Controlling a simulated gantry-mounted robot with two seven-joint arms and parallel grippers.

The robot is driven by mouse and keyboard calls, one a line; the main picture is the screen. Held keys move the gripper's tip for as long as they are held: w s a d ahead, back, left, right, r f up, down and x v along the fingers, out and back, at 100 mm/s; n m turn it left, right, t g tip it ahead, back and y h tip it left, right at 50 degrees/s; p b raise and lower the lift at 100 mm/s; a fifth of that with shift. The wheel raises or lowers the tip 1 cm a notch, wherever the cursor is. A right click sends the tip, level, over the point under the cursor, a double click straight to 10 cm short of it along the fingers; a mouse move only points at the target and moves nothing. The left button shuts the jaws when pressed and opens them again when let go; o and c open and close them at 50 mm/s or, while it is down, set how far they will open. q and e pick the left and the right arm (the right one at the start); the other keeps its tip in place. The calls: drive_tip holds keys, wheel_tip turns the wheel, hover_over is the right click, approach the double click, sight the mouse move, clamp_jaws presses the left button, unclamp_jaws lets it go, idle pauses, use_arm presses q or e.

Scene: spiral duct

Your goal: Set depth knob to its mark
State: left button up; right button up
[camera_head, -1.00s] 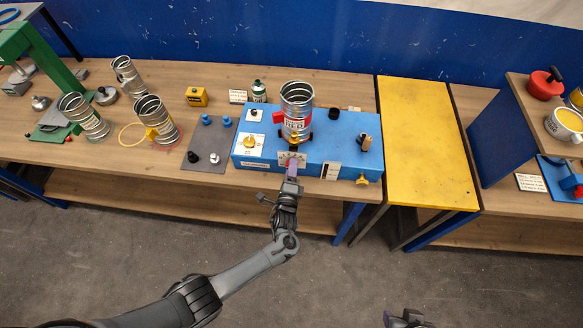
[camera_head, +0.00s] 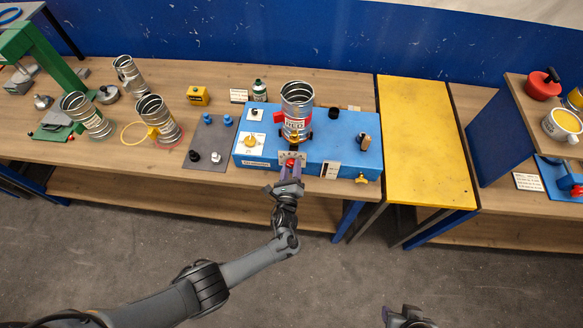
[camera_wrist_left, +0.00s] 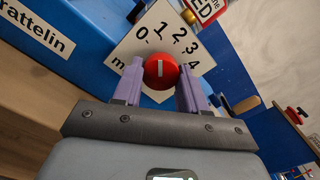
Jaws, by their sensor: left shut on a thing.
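The red depth knob (camera_wrist_left: 160,70) sits on a white dial plate (camera_wrist_left: 128,50) numbered 0 to 4, on the front of the blue machine (camera_head: 310,170). My left gripper (camera_wrist_left: 155,78) has its purple fingers on either side of the knob and is shut on it. The knob's white line stands upright in the left wrist view, roughly towards the 1 and 2; exact alignment is hard to tell. In the head view the left gripper (camera_head: 291,167) is at the machine's front face. My right gripper (camera_head: 408,318) shows only partly at the bottom edge.
A spiral duct (camera_head: 297,105) stands upright on the machine. A yellow dial knob (camera_head: 250,142) is on its top left, and a black lever (camera_head: 364,143) on the right. Several ducts (camera_head: 85,113) stand at left. A yellow panel (camera_head: 425,140) is at right.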

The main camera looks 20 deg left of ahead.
idle(0.4)
use_arm(q)
drive_tip(key=o, duration=1.1)
drive_tip(key=shift+c, duration=0.2)
drive_tip(key=shift+s, duration=0.1)
drive_tip(key=shift+s, duration=0.2)
drive_tip(key=p+v, duration=0.2)
drive_tip(key=v, duration=0.8)
